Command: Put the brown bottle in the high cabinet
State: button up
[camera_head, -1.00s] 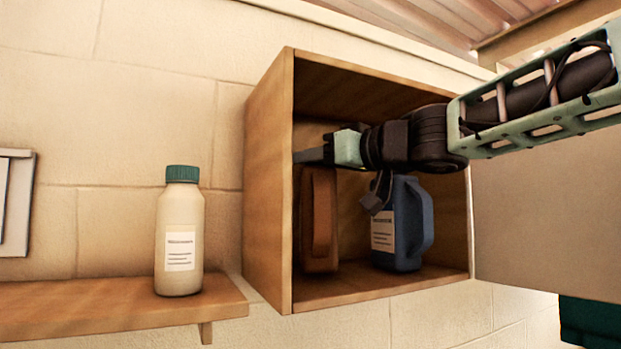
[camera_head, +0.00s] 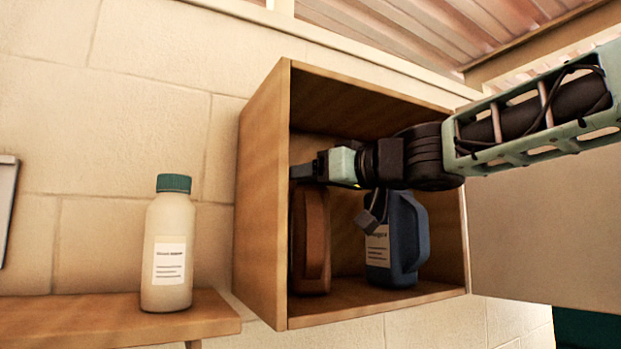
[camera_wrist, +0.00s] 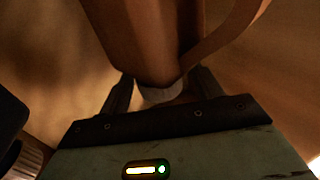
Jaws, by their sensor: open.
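The brown bottle (camera_head: 312,245) stands upright on the floor of the high cabinet (camera_head: 262,200), at its left side. Its handle faces right. My gripper (camera_head: 305,172) reaches into the cabinet at the bottle's top. In the wrist view the brown bottle (camera_wrist: 150,45) fills the upper middle, and its pale cap (camera_wrist: 160,94) lies between the two fingers of my gripper (camera_wrist: 163,90). The fingers are open around the cap; whether they touch it I cannot tell. The head view hides the bottle's top behind my gripper.
A blue jug (camera_head: 397,245) with a white label stands right of the brown bottle in the cabinet. The open cabinet door (camera_head: 540,235) extends to the right. A cream bottle with a green cap (camera_head: 168,245) stands on a wooden shelf (camera_head: 90,318) at left.

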jog(key=b+v, duration=0.1)
jog(key=v, duration=1.1)
